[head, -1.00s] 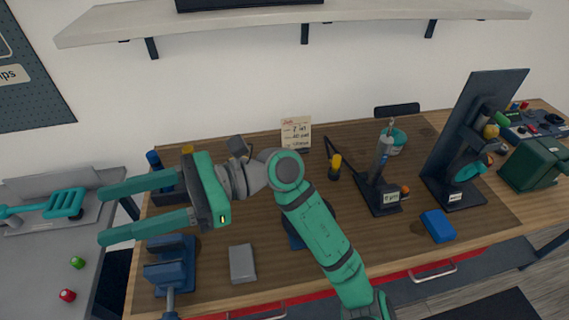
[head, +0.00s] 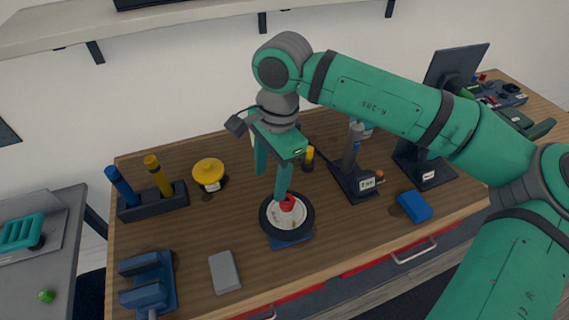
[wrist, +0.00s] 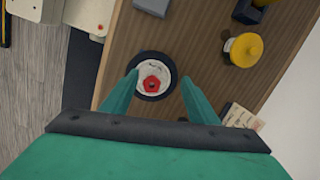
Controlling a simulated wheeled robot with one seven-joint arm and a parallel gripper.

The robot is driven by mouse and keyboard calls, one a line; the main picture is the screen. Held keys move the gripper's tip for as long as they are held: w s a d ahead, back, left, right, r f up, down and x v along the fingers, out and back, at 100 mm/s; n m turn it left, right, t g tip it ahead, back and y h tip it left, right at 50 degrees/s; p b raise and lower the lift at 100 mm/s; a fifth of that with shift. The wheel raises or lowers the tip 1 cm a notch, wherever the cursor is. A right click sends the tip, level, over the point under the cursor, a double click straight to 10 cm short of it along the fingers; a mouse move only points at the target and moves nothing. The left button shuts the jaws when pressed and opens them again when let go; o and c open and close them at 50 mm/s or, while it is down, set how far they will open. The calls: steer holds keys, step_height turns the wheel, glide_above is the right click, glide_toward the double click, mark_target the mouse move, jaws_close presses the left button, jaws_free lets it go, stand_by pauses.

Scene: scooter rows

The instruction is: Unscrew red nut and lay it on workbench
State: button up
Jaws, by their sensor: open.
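The red nut (head: 288,203) sits at the centre of a black-rimmed wheel with a white hub (head: 276,222) on the workbench (head: 190,235). In the wrist view the red nut (wrist: 151,83) shows in the middle of the wheel, between my fingers. My gripper (head: 270,185) points down above the wheel, its fingers apart and empty. One fingertip overlaps the nut's edge in the head view; I cannot tell whether it touches. A blue block (head: 290,241) shows under the wheel's front edge.
A yellow-topped object (head: 208,172) and a holder with blue and yellow handles (head: 153,203) stand left. A blue vise (head: 147,284) and grey block (head: 224,271) are at front left. A tool stand (head: 354,181) and blue box (head: 414,206) stand right. Bare bench lies between.

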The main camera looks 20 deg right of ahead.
mark_target(287, 202)
steer(key=shift+h, duration=0.7)
steer(key=d+f, duration=0.1)
steer(key=f, duration=0.2)
steer(key=d+f, duration=0.1)
steer(key=f, duration=0.2)
steer(key=d+f, duration=0.1)
steer(key=f, duration=0.3)
steer(key=shift+d+f, duration=0.1)
steer(key=shift+d, duration=0.3)
steer(key=c, duration=1.1)
steer(key=n, duration=0.4)
steer(key=shift+n, duration=0.3)
steer(key=n, duration=1.6)
steer(key=shift+n, duration=0.4)
